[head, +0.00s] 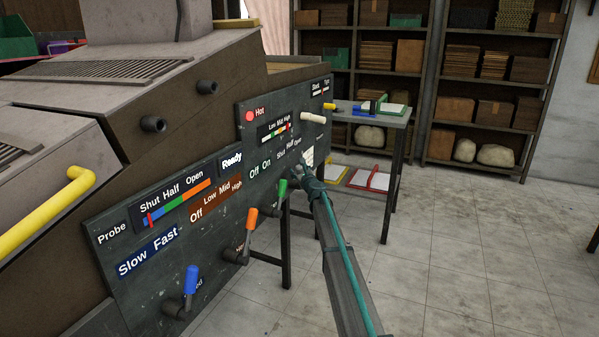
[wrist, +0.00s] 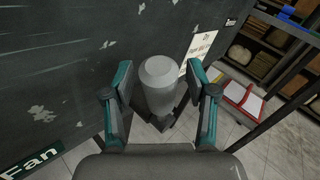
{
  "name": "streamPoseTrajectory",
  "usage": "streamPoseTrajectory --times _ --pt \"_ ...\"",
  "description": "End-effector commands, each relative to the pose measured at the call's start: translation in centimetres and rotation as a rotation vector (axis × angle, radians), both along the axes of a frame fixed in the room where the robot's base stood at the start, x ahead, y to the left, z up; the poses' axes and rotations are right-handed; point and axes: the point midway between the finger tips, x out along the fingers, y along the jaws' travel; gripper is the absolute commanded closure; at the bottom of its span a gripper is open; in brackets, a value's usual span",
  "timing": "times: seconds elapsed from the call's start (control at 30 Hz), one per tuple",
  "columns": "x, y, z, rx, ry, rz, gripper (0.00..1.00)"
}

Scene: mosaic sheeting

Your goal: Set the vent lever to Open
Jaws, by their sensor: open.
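In the wrist view a grey, round-ended lever handle (wrist: 159,85) stands out from the dark panel, between the two fingers of my gripper (wrist: 160,88). The gripper is open, with a gap visible on each side of the handle. In the head view my gripper (head: 304,174) is at the right part of the panel, below the small Shut, Half, Open lettering (head: 289,147). The grey lever cannot be made out there, and its setting cannot be told. A coloured Shut–Half–Open gauge (head: 172,201) at the panel's left has its red marker at Shut.
Blue (head: 191,279), orange (head: 251,219) and green (head: 282,188) levers stand along the panel's lower edge, left of my gripper. A cream handle (head: 312,116) sticks out above it. A small table (head: 392,117) and shelves stand behind. The floor at right is clear.

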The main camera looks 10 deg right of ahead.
Motion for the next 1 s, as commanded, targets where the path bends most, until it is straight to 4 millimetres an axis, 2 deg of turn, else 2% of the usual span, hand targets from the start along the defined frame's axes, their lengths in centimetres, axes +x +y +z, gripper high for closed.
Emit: streamPoseTrajectory --times 0.1,0.43,1.0 --pt "-0.04 0.01 -0.01 0.000 0.000 0.000 0.44" --pt "-0.05 0.01 -0.01 0.000 0.000 0.000 0.99" --pt "-0.36 0.17 0.50 0.009 0.016 0.000 1.00"
